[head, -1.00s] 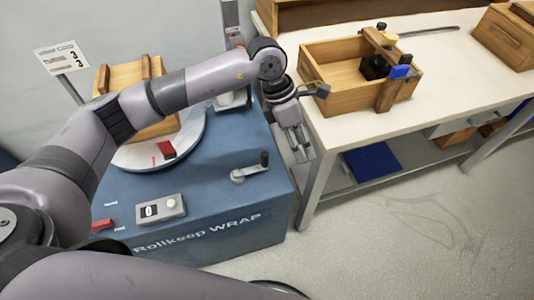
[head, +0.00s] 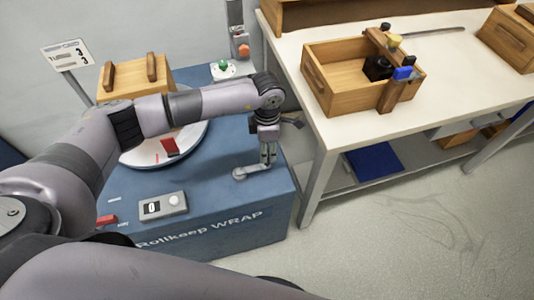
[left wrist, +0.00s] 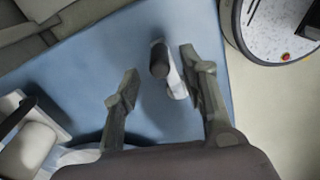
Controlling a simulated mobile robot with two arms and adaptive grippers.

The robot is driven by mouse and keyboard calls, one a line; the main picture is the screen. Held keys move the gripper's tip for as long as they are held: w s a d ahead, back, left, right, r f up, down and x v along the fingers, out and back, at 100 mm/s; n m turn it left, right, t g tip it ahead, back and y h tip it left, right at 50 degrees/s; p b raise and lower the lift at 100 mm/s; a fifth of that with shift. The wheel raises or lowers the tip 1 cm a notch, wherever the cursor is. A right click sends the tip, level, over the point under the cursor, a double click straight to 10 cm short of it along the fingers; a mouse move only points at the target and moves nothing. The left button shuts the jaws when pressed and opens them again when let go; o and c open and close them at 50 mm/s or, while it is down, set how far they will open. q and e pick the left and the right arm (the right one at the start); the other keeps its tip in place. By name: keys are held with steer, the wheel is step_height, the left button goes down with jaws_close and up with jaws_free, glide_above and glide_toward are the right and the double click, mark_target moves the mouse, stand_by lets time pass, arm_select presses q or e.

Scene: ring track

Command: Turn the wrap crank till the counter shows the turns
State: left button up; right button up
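The wrap crank (head: 242,173) sits on top of the blue wrap machine (head: 200,225), its arm pointing right. My left gripper (head: 268,158) is at the crank's handle end and hides the knob in the head view. In the left wrist view the dark crank knob (left wrist: 160,62) stands between the two spread fingers of the gripper (left wrist: 155,85), nearer the right finger, with a gap visible at the left one. The counter (head: 152,208) appears to show 0. The wrap card (head: 68,54) stands at the back left; its digits look like 3s. My right gripper is not in view.
A wooden crate (head: 132,76) stands on the round turntable (head: 200,132), behind my left arm. A red block (head: 170,146) is at its front. A white table (head: 340,135) with an open wooden box (head: 325,92) is on the right. A red switch (head: 105,221) is at front left.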

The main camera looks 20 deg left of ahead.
arm_select(q)
steer(key=shift+f, duration=2.2)
steer(key=shift+c, duration=0.2)
jaws_close()
